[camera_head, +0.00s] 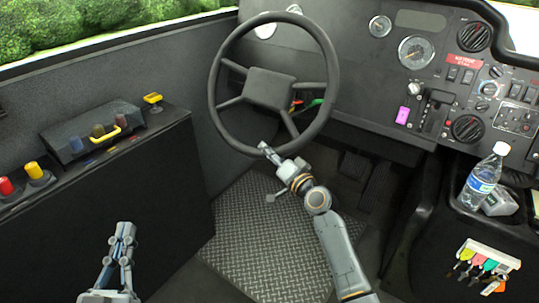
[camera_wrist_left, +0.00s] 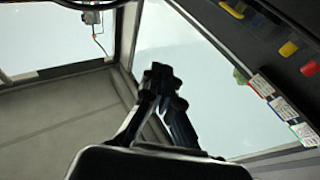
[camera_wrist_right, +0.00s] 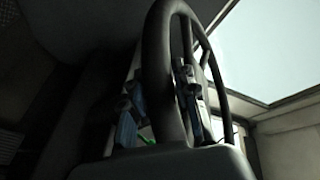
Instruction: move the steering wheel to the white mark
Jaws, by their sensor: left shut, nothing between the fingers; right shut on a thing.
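The black steering wheel (camera_head: 329,70) has a square hub and several spokes. My right gripper (camera_head: 266,150) is at the bottom of its rim. In the right wrist view the rim (camera_wrist_right: 158,50) passes between the fingers of the right gripper (camera_wrist_right: 160,102), which is shut on it. My left gripper (camera_head: 125,229) is low at the left, away from the wheel, shut and empty. Its fingers also show close together in the left wrist view (camera_wrist_left: 168,88). I cannot clearly make out a white mark on or beside the wheel.
A side console (camera_head: 100,165) with red and yellow buttons and a yellow handle stands left of the wheel. The dashboard (camera_head: 455,75) is to the right. A water bottle (camera_head: 483,178) and hanging keys (camera_head: 482,264) are at the far right. Patterned floor (camera_head: 270,235) lies below.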

